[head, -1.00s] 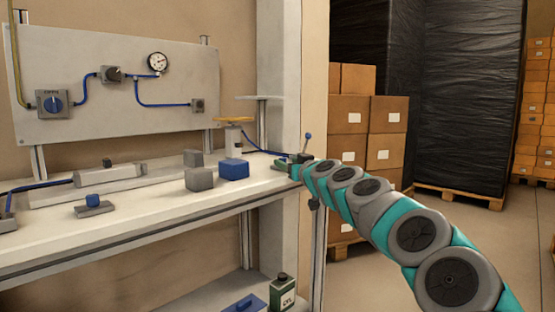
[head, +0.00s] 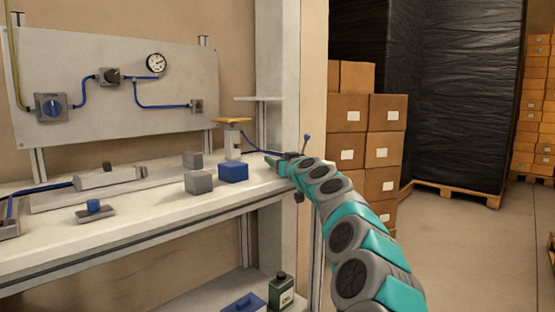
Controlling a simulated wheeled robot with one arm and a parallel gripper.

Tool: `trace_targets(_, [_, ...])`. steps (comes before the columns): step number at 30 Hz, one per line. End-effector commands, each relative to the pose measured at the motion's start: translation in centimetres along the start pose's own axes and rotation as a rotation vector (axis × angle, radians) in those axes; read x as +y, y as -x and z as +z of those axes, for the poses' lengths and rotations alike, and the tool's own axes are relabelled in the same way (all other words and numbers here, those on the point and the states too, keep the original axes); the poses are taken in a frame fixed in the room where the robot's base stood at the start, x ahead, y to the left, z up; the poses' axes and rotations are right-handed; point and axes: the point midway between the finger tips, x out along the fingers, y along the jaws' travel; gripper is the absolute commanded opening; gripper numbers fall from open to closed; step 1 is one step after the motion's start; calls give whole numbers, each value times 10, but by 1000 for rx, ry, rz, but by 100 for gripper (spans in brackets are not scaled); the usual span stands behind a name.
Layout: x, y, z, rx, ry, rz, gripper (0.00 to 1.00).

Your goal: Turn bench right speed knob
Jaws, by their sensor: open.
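My gripper (head: 271,159) is at the far end of my arm, over the right end of the workbench (head: 140,228). It is small in the view, and its jaws are open. A device with a lever and a blue ball top (head: 307,138) stands behind my wrist, mostly hidden by it. I cannot pick out a marked speed knob near my gripper. A box with a blue rotary knob (head: 52,106) and a dark knob (head: 110,76) are on the grey back panel (head: 150,120), far left of my gripper.
A blue block (head: 233,172) and grey blocks (head: 198,182) lie left of my gripper. A yellow-topped stand (head: 231,138) is behind them. A small blue-topped switch (head: 94,206) sits at the front left. Cardboard boxes (head: 349,112) are stacked to the right.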

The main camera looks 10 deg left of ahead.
Motion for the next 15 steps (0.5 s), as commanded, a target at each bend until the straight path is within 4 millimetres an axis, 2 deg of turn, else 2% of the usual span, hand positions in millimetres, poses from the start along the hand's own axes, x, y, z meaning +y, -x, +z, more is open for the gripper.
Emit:
trace_targets(11, [-1,-2,0,0,1,-2,58])
trace_targets(15, [-1,-2,0,0,1,-2,45])
